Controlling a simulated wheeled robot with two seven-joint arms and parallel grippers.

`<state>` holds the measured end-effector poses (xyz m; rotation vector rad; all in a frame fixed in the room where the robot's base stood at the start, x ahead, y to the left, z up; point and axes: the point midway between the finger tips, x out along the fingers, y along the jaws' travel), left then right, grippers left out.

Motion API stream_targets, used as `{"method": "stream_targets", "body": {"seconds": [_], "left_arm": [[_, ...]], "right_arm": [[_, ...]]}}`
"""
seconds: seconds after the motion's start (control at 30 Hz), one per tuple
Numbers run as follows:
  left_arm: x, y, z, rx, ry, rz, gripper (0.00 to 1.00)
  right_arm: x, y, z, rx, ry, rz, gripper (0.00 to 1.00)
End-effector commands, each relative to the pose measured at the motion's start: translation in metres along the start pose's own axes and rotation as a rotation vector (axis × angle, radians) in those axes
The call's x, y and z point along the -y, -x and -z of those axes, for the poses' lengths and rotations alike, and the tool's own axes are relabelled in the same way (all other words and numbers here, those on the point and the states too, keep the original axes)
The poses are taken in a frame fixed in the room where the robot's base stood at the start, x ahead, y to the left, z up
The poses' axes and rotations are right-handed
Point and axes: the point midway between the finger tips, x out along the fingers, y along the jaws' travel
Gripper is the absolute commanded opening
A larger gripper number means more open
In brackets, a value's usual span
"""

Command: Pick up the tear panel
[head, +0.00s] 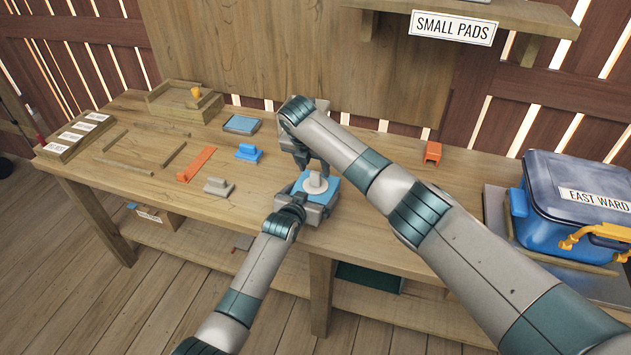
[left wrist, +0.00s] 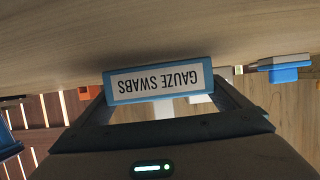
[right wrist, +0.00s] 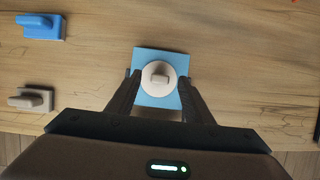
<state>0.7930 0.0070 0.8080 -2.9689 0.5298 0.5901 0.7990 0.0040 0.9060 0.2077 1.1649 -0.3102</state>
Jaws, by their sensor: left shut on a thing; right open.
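The tear panel (right wrist: 158,80) is a pale round disc with a small raised tab, on top of a light blue box (right wrist: 151,55). In the head view the tear panel (head: 317,184) shows on the box (head: 326,199) near the table's front edge. My left gripper (left wrist: 160,88) is shut on the box from the front; the box's label (left wrist: 160,81) reads GAUZE SWABS. My right gripper (right wrist: 158,84) is open above the box, with its fingers on either side of the tear panel. No grip on the tab shows.
Left of the box stand a grey tabbed block (head: 217,187), a blue tabbed block (head: 248,153) and an orange strip (head: 196,165). An orange piece (head: 432,153) stands right. A blue lidded bin (head: 535,215) labelled EAST WARD sits at far right. The table between the orange piece and the bin is clear.

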Motion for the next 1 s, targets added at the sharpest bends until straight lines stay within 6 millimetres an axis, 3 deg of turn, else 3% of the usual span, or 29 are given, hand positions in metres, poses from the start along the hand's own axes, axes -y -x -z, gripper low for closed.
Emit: {"method": "stream_targets", "body": {"seconds": [0.1,0.3,0.83,0.87,1.0], "left_arm": [[0.0,0.0,-0.001,0.002,0.0,0.0,0.62],[0.0,0.0,-0.001,0.002,0.0,0.0,0.62],[0.0,0.0,-0.001,0.002,0.0,0.0,0.62],[0.0,0.0,-0.001,0.002,0.0,0.0,0.62],[0.0,0.0,-0.001,0.002,0.0,0.0,0.62]], "right_arm": [[0.001,-0.017,0.003,-0.002,-0.001,0.004,0.47],[0.0,-0.032,0.002,-0.001,-0.001,0.001,0.47],[0.001,-0.035,0.002,0.0,0.0,0.001,0.47],[0.001,-0.035,0.002,0.0,0.0,0.001,0.45],[0.001,-0.035,0.002,0.0,-0.001,0.001,0.11]]}}
